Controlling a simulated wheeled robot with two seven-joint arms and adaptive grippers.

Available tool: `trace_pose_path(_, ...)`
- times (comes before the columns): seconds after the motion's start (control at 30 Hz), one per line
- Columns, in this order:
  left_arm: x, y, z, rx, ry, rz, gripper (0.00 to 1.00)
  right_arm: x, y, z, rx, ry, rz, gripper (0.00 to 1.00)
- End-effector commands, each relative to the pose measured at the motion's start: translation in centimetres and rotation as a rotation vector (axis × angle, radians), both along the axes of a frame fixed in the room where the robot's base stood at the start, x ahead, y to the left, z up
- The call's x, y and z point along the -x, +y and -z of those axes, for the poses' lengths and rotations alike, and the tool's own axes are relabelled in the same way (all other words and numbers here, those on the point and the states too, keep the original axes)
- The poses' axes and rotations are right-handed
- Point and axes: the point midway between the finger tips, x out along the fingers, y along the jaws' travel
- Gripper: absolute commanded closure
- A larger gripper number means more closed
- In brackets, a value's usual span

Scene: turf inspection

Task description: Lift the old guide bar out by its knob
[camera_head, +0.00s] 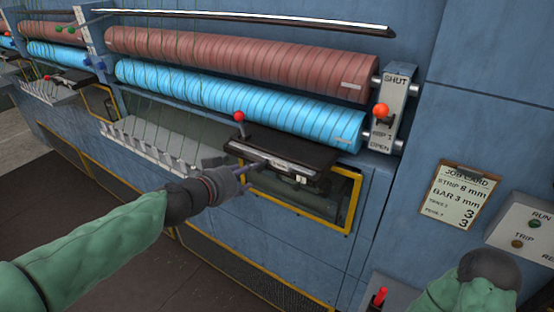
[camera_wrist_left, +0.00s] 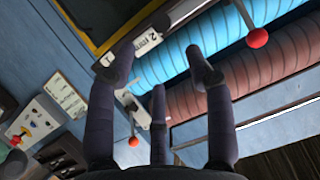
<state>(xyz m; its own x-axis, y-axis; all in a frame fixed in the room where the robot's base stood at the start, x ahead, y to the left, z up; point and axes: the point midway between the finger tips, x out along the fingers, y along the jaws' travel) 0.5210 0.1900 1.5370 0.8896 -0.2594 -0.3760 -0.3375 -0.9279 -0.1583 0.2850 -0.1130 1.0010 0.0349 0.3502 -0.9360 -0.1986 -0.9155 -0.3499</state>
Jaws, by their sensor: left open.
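The old guide bar (camera_head: 284,167) is a pale strip with dark ends, seated at the front of a dark holder below the rollers. In the left wrist view its label (camera_wrist_left: 143,40) reads 2 mm. My left gripper (camera_head: 256,167) is open at the left part of the bar; the fingers overlap it in the picture, and I cannot tell whether they touch. In the left wrist view the spread fingers (camera_wrist_left: 160,75) have nothing clearly between them. A dark rounded shape (camera_wrist_left: 161,20) near the label may be the knob. My right arm shows at bottom right, without its fingers.
A red-balled lever (camera_head: 239,117) stands just above the left gripper. Brown (camera_head: 240,62) and blue (camera_head: 240,103) rollers lie above the holder.

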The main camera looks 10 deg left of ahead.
Motion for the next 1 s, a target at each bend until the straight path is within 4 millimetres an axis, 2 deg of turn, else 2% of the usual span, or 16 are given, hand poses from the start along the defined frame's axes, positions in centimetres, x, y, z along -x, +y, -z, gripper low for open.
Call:
trace_pose_path(0.1,-1.6,-0.4,0.9,0.0,0.001,0.0,0.47,0.0,0.0,0.6,0.0,0.0,0.0,0.44)
trace_pose_path(0.37,-3.1,-0.7,1.5,-0.001,0.002,0.0,0.47,0.0,0.0,0.8,0.0,0.0,0.0,0.44)
trace_pose_path(0.7,-6.9,-1.5,3.1,-0.001,0.002,0.0,0.47,0.0,0.0,1.1,0.0,-0.001,0.0,0.44)
trace_pose_path(1.0,-7.4,-1.6,3.2,-0.002,0.0,-0.001,0.47,0.0,0.0,1.1,0.0,-0.001,0.0,0.44)
